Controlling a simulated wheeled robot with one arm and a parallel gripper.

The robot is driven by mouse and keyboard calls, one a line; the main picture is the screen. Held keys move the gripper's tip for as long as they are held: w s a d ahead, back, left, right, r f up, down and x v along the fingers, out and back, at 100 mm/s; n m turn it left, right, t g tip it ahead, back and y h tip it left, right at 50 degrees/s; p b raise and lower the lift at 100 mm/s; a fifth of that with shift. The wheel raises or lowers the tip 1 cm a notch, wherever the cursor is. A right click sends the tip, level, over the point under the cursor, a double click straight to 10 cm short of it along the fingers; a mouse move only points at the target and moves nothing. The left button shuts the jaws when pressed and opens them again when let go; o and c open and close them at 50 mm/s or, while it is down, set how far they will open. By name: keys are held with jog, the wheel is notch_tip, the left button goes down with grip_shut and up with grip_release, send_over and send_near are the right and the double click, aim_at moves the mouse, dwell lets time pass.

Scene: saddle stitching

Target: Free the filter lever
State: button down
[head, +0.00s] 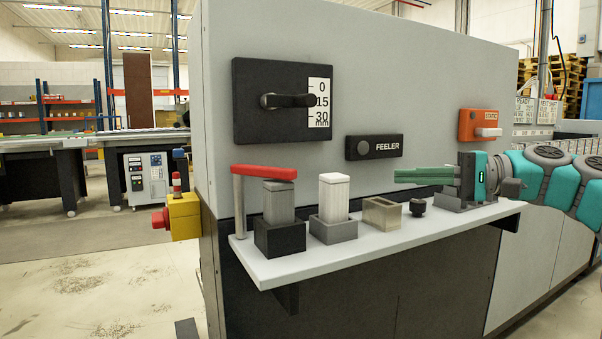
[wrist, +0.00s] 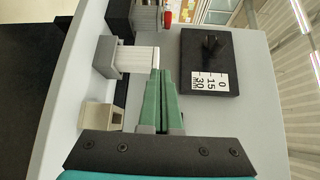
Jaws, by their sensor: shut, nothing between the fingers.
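A red lever (head: 264,173) sits on top of a grey post (head: 239,207) at the left end of the shelf. It reaches over a grey filter block (head: 279,202) and appears to rest on its top. That block stands in a black holder (head: 280,238). A whitish block (head: 333,195) stands upright in a grey holder (head: 333,229) to the right; it also shows in the wrist view (wrist: 141,58). My gripper (head: 396,175) has green fingers, shut and empty, pointing left above the shelf. In the wrist view the fingertips (wrist: 161,72) point towards the whitish block.
An empty beige holder (head: 382,213) and a black knob (head: 417,206) are on the shelf (head: 300,264). On the wall are a black dial panel (head: 252,122) marked 0, 15, 30 mm, a FEELER box (head: 374,147) and an orange switch (head: 478,123). A yellow emergency-stop box (head: 184,217) is at the left.

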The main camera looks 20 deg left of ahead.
jog(key=shift+w+d+r+n+y, duration=0.3)
jog(key=shift+w+d+r+n, duration=0.15)
jog(key=shift+w+d, duration=0.3)
jog(key=s+a+b, duration=0.1)
jog(key=s+a, duration=0.3)
jog(key=a, duration=0.6)
jog(key=s+a+b, duration=0.1)
jog(key=s+a, duration=0.2)
jog(key=a, duration=0.7)
jog(key=shift+s, duration=0.35)
jog(key=shift+d+b, duration=0.1)
jog(key=shift+b, duration=0.2)
jog(key=shift+s+m, duration=0.3)
jog(key=shift+m, duration=0.05)
